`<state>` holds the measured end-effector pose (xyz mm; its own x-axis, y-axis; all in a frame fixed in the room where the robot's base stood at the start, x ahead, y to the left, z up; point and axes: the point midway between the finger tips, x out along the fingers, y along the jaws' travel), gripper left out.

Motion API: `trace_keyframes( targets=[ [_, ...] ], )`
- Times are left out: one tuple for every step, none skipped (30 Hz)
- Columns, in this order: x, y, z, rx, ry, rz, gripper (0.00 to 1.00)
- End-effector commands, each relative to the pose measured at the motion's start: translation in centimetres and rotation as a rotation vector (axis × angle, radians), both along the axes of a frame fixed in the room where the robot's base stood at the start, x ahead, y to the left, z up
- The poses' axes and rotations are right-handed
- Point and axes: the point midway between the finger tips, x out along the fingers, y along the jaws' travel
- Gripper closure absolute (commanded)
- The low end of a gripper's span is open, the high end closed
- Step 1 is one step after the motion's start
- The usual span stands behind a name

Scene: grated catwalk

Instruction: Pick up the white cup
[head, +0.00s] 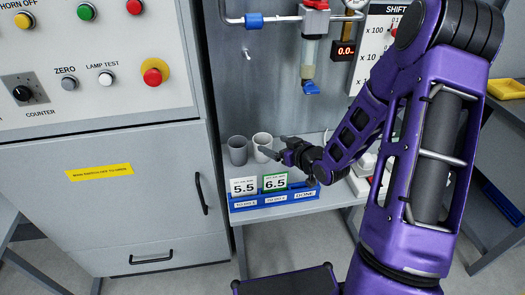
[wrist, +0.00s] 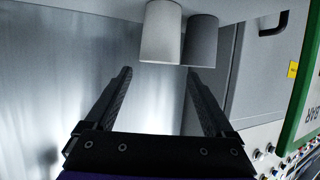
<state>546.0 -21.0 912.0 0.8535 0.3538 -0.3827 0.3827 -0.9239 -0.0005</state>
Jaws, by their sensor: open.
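The white cup (head: 262,143) stands upright on the small grey shelf, beside a grey cup (head: 237,151) to its left. My gripper (head: 273,147) is open just right of the white cup, with its fingers pointing at it. In the wrist view, the picture is upside down. The white cup (wrist: 161,32) is beyond the open fingertips of my gripper (wrist: 158,72), roughly centred between them. The grey cup (wrist: 201,42) is close on its right there. Nothing is between the fingers. In the head view, a finger covers part of the white cup.
A blue rack (head: 273,200) with cards reading 5.5 and 6.5 stands at the shelf's front edge. A grey cabinet (head: 110,200) rises at the left. Pipework with a clear cylinder (head: 309,55) is on the back wall. A green-edged card (wrist: 308,90) shows at right in the wrist view.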

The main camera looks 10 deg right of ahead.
Motion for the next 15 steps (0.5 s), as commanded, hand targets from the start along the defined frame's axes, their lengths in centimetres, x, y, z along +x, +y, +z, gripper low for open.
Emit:
trace_keyframes(
  targets=[
    [0.2, 0.1, -0.1, 0.000, 0.000, 0.000, 0.12],
    [0.3, 0.2, -0.2, 0.000, 0.000, 0.001, 0.12],
    [0.5, 0.3, -0.3, 0.000, 0.000, 0.001, 0.12],
    [0.8, 0.4, -0.5, 0.001, 0.000, 0.002, 0.12],
    [1.1, 0.5, -0.6, 0.001, 0.000, 0.002, 0.12],
    [1.6, 0.7, -0.9, 0.001, -0.001, 0.002, 0.12],
    [2.0, 0.8, -1.2, 0.002, 0.001, 0.001, 0.12],
    [2.4, 1.0, -1.4, 0.002, 0.001, 0.001, 0.12],
    [2.9, 1.2, -1.7, 0.001, 0.002, 0.001, 0.12],
    [3.3, 1.3, -1.8, 0.001, 0.000, 0.002, 0.12],
    [3.7, 1.5, -2.0, 0.000, 0.000, 0.001, 0.12],
    [4.0, 1.6, -2.1, 0.000, 0.000, 0.001, 0.12],
    [4.3, 1.6, -2.2, 0.000, 0.000, 0.000, 0.12],
    [4.4, 1.7, -2.3, 0.000, 0.000, 0.000, 0.12],
    [4.5, 1.8, -2.4, 0.000, 0.001, 0.000, 0.12]
  ],
)
